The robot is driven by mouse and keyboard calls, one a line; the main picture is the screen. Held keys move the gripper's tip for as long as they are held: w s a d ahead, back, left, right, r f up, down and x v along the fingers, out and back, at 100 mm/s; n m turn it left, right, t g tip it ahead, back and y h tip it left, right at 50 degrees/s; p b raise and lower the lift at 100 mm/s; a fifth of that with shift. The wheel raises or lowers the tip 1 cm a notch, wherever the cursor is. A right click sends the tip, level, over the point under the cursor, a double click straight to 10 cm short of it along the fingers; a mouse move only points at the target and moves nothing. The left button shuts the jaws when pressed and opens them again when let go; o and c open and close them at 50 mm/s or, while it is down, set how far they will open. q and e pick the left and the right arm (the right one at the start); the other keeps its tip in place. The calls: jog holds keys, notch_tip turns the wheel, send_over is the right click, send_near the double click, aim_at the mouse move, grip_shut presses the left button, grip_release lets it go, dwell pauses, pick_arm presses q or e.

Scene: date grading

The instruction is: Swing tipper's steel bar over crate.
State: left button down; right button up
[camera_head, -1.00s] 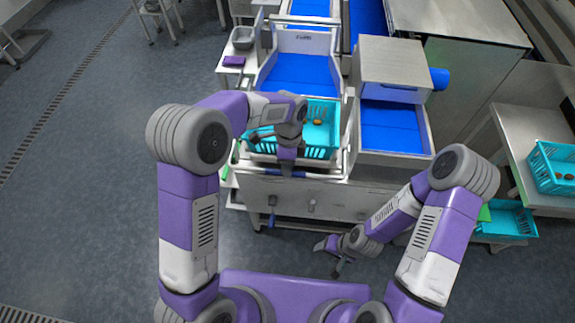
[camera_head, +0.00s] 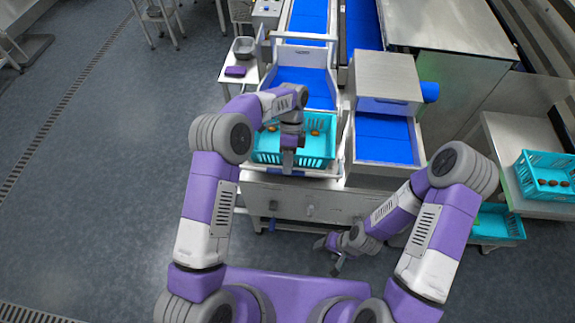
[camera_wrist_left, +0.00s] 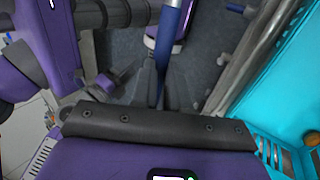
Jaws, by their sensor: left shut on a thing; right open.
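The turquoise crate (camera_head: 267,155) sits in the tipper (camera_head: 262,178), with a few brown dates in it. My left gripper (camera_head: 288,164) is at the crate's front side and is shut on the blue sleeve of the steel bar; the arm hides most of the bar in the head view. In the left wrist view the blue-sleeved bar (camera_wrist_left: 168,22) runs between the fingers, and the crate's wall (camera_wrist_left: 262,85) is at the right. My right gripper (camera_head: 330,250) is open and empty, low in front of the machine.
A blue conveyor belt (camera_head: 384,138) lies right of the tipper. A second turquoise crate (camera_head: 545,190) with several dates stands on the right table, and another (camera_head: 497,226) sits lower. A side table (camera_head: 236,86) with a grey bowl is at the back left.

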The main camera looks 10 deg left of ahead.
pick_arm(q)
jog(key=shift+w+r, duration=0.35)
jog(key=shift+w, duration=0.15)
jog(key=shift+a, duration=0.1)
jog(key=c, duration=1.4)
grip_release()
jog(key=shift+o, duration=1.4)
jog(key=shift+w+f, duration=0.15)
jog(key=shift+w, duration=0.15)
jog(key=v, duration=0.7)
jog(key=shift+r, duration=0.3)
